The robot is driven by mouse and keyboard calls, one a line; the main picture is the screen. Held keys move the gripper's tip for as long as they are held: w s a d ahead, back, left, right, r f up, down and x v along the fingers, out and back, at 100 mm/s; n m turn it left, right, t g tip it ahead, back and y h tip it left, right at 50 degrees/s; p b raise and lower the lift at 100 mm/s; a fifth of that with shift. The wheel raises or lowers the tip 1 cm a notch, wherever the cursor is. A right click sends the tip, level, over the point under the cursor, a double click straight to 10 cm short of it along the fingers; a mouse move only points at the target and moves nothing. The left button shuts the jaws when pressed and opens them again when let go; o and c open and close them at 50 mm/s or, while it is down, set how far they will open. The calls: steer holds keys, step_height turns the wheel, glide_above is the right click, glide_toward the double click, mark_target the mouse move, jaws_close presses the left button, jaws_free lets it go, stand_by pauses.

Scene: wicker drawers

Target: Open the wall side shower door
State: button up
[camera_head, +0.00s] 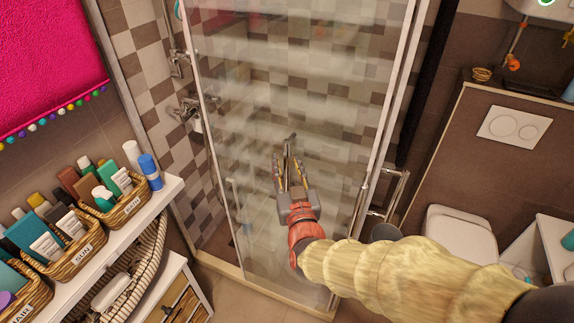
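The glass shower door (255,95) stands in the middle of the view, with a pale metal frame. Its left edge (210,130) is on the wall side, and an open gap shows between that edge and the checkered tile wall. A bar handle (362,200) shows low on the right-hand edge. My gripper (290,158) is in front of the glass near the middle of the panel, apart from both edges. Its fingers point up and away. Reflections blur the fingertips, so their spacing and any contact with the glass are unclear.
A white shelf (172,190) with labelled wicker baskets (125,207) stands at the left, close to the door. Shower fittings (188,108) are on the tile wall. Some floor shows below the shower sill.

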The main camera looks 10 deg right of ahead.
steer(key=shift+s, duration=0.1)
steer(key=s, duration=1.1)
steer(key=shift+s+a, duration=0.4)
steer(key=shift+a, duration=0.05)
